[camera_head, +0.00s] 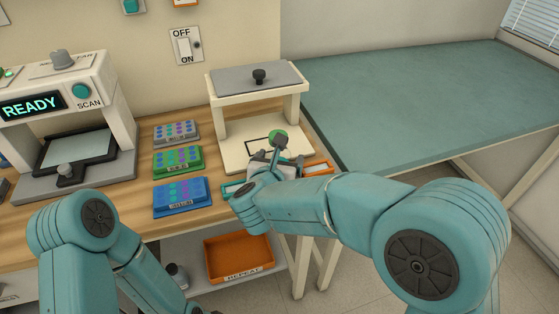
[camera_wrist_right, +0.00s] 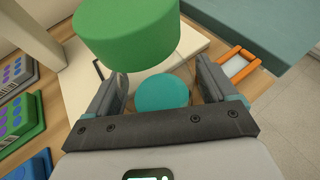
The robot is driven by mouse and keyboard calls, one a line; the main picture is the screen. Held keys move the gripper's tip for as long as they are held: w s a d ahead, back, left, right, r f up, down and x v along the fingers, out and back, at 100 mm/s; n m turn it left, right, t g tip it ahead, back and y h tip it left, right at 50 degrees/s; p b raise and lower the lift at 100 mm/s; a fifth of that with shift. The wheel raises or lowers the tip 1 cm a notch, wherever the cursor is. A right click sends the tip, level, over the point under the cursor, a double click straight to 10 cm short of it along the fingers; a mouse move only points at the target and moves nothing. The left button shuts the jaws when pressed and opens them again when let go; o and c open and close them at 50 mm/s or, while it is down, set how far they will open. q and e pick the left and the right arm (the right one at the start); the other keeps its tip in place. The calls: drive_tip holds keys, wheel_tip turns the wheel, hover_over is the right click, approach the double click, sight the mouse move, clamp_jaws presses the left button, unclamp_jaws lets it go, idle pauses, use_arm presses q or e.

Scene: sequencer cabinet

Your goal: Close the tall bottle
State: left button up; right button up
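My right gripper (camera_head: 272,157) is low at the front of the white stand on the bench, its fingers partly hidden by my own wrist. In the right wrist view the right gripper (camera_wrist_right: 162,78) is open, its fingers apart on both sides of a round teal top (camera_wrist_right: 162,92), with small gaps showing. A thick green cylinder (camera_wrist_right: 127,32) stands close to the camera, beyond and left of the teal top. A green round top (camera_head: 279,136) shows behind the gripper in the head view. I cannot tell which is the tall bottle or a cap. My left gripper is out of view.
A white stand (camera_head: 235,155) with a grey roof (camera_head: 255,78) is behind the gripper. Grey, green (camera_head: 178,160) and blue (camera_head: 182,197) racks lie left. An orange tray (camera_head: 320,168) is right. An orange bin (camera_head: 238,258) sits below. A scanner (camera_head: 60,90) stands far left.

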drive_tip(key=c, duration=1)
wheel_tip(320, 180, up, 20)
drive_tip(key=p, duration=0.3)
